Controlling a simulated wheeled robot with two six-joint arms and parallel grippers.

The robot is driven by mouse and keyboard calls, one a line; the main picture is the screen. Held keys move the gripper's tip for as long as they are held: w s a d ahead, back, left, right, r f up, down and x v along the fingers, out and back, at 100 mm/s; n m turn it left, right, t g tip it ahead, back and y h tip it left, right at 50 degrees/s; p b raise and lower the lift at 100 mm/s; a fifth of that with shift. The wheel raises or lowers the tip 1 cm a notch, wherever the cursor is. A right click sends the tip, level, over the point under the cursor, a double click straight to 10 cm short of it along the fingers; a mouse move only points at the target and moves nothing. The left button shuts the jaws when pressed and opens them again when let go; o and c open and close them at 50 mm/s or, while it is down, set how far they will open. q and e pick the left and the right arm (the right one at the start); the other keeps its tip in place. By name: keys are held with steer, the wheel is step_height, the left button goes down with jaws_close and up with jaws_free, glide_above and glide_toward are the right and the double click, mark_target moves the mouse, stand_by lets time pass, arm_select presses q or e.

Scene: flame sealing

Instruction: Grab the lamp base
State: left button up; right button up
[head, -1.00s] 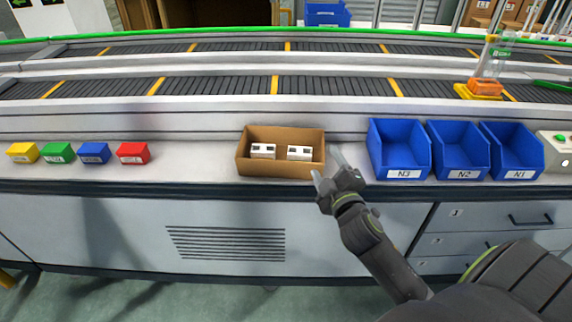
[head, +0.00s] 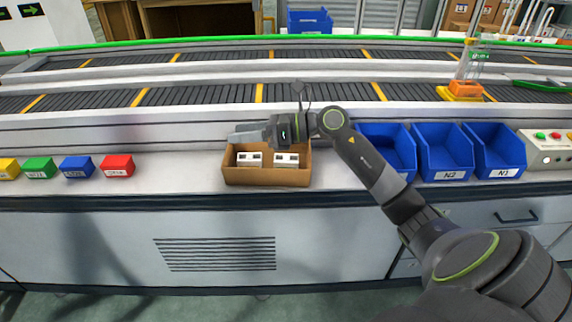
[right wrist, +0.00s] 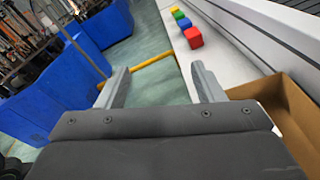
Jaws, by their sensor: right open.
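Two white lamp bases, the left one (head: 249,159) and the right one (head: 286,160), sit side by side in an open cardboard box (head: 266,178) on the bench. Each has a dark opening on it. My right gripper (head: 246,134) is above the back left part of the box and points left. It also shows in the right wrist view (right wrist: 163,88), where its two fingers are apart with nothing between them. The right wrist view shows a box wall (right wrist: 290,110) at the right but no lamp base. My left gripper is not in view.
Red (head: 117,166), blue (head: 77,167), green (head: 40,168) and yellow (head: 8,169) blocks stand left of the box. Blue bins (head: 445,150) and a button panel (head: 548,150) stand to the right. A conveyor (head: 200,93) runs behind.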

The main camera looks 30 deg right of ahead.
steer(key=w+d+f+n+g+h, duration=0.1)
steer(key=d+n+g+h, duration=0.3)
steer(key=d, duration=0.3)
steer(key=g+h, duration=0.3)
steer(key=h, duration=0.3)
glide_toward(286, 158)
steer(key=shift+m, duration=0.3)
steer(key=x, duration=0.4)
steer(key=shift+s+a, duration=0.25)
steer(key=shift+a, duration=0.15)
steer(key=shift+t, duration=0.3)
steer(key=shift+d+p+x, duration=0.15)
steer(key=shift+x, duration=0.85)
steer(key=shift+d+p+x, duration=0.15)
steer(key=shift+d+x, duration=0.05)
steer(key=shift+x, duration=0.8)
steer(key=shift+d+p+x, duration=0.15)
steer(key=shift+x, duration=0.85)
steer(key=shift+w+f, duration=0.1)
steer(key=shift+w, duration=0.05)
steer(key=c, duration=1.1)
